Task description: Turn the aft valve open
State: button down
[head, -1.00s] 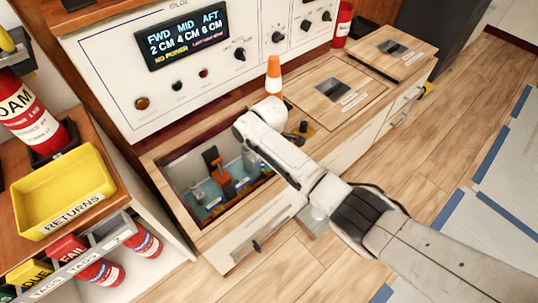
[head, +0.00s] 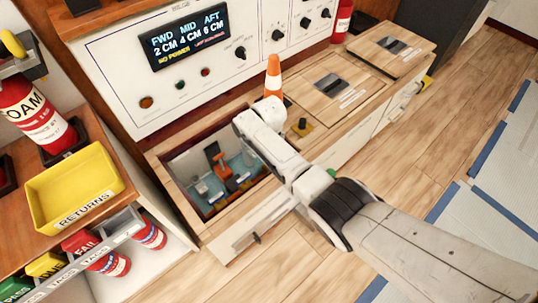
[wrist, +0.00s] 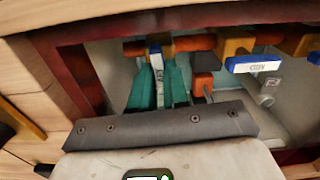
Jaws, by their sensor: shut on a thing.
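In the wrist view, my gripper (wrist: 160,88) reaches into the open floor bay, its two teal fingers close together on a narrow pale-and-blue valve handle (wrist: 155,50) below an orange pipe (wrist: 200,43). The fingers hide much of this handle, and I cannot read a name on it. To its right, a yellow-orange valve body has a blue handle with a white label (wrist: 255,65), upside down and seemingly reading MID. In the head view, the open bay (head: 180,165) shows an orange-red upright part (head: 216,160) and blue pieces. My arm hides the gripper there.
The panel display (head: 184,36) reads FWD 2 CM, MID 4 CM, AFT 6 CM, NO POWER. An orange cone (head: 273,80) stands behind my arm. Closed wooden hatches (head: 325,85) lie to the right. A yellow returns tray (head: 75,190) is at left.

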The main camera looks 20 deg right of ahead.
jog(key=shift+m, duration=0.5)
jog(key=c, duration=1.1)
grip_release()
notch_tip(320, 180, up, 11)
jog(key=p, duration=0.5)
jog(key=shift+f, duration=0.1)
